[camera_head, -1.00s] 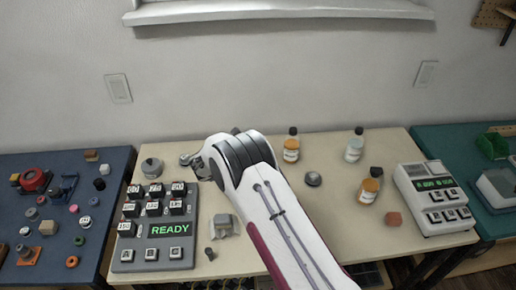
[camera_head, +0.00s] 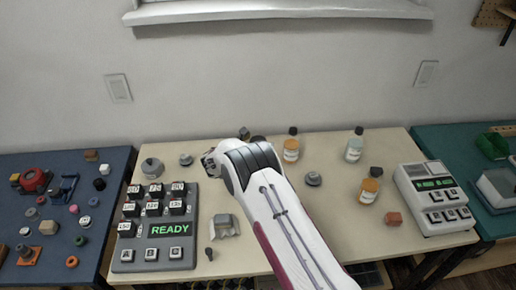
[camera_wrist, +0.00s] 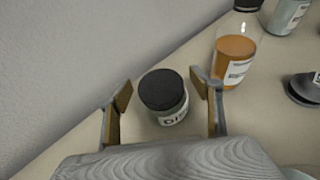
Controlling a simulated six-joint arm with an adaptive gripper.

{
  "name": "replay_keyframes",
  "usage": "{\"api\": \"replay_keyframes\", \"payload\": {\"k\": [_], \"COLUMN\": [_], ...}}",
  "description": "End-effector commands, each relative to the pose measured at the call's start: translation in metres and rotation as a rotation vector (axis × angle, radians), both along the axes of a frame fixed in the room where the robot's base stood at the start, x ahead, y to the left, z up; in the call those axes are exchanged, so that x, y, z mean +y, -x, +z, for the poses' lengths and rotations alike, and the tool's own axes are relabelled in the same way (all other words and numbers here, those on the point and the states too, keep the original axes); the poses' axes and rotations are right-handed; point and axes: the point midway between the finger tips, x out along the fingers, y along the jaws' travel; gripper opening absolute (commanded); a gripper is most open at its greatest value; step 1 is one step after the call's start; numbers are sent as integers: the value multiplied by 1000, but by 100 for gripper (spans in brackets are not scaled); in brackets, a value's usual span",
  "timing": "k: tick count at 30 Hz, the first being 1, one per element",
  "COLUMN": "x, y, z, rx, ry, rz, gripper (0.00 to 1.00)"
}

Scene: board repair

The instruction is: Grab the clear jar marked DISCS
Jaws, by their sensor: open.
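The jar (camera_wrist: 167,108) has a dark lid and a clear body with a white label. The label's visible letters read "DI"; the rest is turned away. In the wrist view it stands upright on the table, between the two fingers of my gripper (camera_wrist: 161,97). The fingers are open, with a gap on each side of the jar. In the head view my arm hides most of the gripper and I cannot make out the jar clearly.
An orange-filled bottle (camera_wrist: 236,58) stands close to the right finger. A dark round knob-like piece (camera_wrist: 306,90) lies farther right. In the head view a keypad device (camera_head: 155,225) sits left on the beige table (camera_head: 330,225), and a white device (camera_head: 433,197) sits right. The wall is behind.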

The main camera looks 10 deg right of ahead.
Motion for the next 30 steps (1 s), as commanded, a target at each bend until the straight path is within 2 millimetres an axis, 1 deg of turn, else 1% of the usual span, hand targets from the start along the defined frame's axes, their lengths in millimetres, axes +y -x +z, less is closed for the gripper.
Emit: {"api": "replay_keyframes", "payload": {"k": [17, 18, 20, 21, 22, 23, 30], "x": [-1, -1, -1, -1, -1, -1, -2], "y": [-2, -2, -2, -2, -2, -2, -2], "z": [-1, -1, -1, -1, -1, -1, -1], "rx": [0, 0, 0, 0, 0, 0, 0], "ry": [0, 0, 0, 0, 0, 0, 0], "rz": [0, 0, 0, 0, 0, 0, 0], "gripper": [65, 59, 44, 33, 26, 22, 22]}}
